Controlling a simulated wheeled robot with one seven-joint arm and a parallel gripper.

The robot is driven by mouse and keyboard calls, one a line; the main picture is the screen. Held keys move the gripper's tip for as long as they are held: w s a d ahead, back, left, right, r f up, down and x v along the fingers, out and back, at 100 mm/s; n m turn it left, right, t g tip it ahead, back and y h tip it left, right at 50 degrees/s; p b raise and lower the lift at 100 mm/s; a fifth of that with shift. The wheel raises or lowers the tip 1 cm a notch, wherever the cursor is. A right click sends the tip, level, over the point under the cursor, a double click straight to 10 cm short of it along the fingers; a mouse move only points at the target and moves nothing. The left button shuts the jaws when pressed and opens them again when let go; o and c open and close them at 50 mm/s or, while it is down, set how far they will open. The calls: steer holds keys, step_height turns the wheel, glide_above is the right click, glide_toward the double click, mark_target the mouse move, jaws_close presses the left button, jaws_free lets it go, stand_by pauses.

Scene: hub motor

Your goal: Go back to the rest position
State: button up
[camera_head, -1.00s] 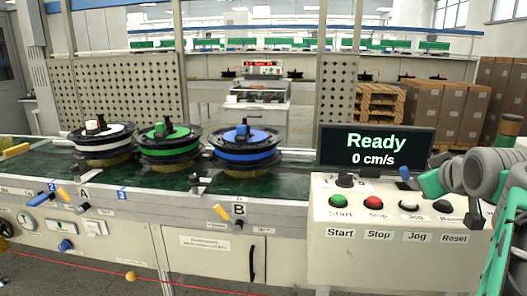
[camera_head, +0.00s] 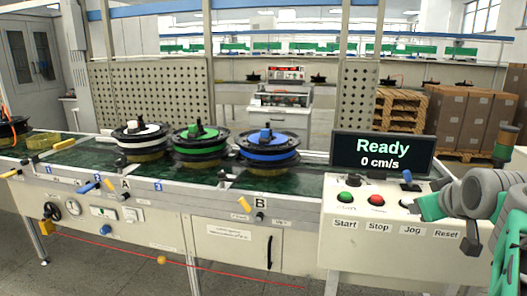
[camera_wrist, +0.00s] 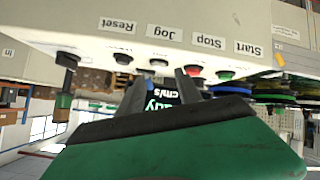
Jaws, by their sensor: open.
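My gripper (camera_wrist: 160,90) is open and empty. Its two dark fingers show in the wrist view, spread apart in front of the button panel, with nothing between them in their grip. In the head view its green part is at the right edge, over the right end of the control box (camera_head: 340,225), and hides part of the panel near Reset. The green Start button (camera_head: 345,197) and red Stop button (camera_head: 376,200) are visible. I cannot tell whether a finger touches the panel. The display (camera_head: 382,153) reads "Ready, 0 cm/s".
White (camera_head: 139,128), green (camera_head: 200,133) and blue (camera_head: 265,136) wheel-like hubs stand on the green conveyor (camera_head: 90,155) to the left. Pallets (camera_head: 398,112) and cartons (camera_head: 460,115) stand behind on the right. Grey floor lies in front of the conveyor.

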steer(key=s+a+g+y+p, duration=0.3)
steer(key=a+p, duration=0.9)
steer(key=a, duration=0.3)
steer(key=s+a+f+m+g+p, duration=0.1)
steer(key=s+a+f+g+p, duration=0.3)
steer(key=s+a+p, duration=0.4)
steer(key=s+a, duration=0.1)
steer(key=s, duration=0.2)
steer(key=shift+a+g+p, duration=0.3)
steer(key=shift+a, duration=0.05)
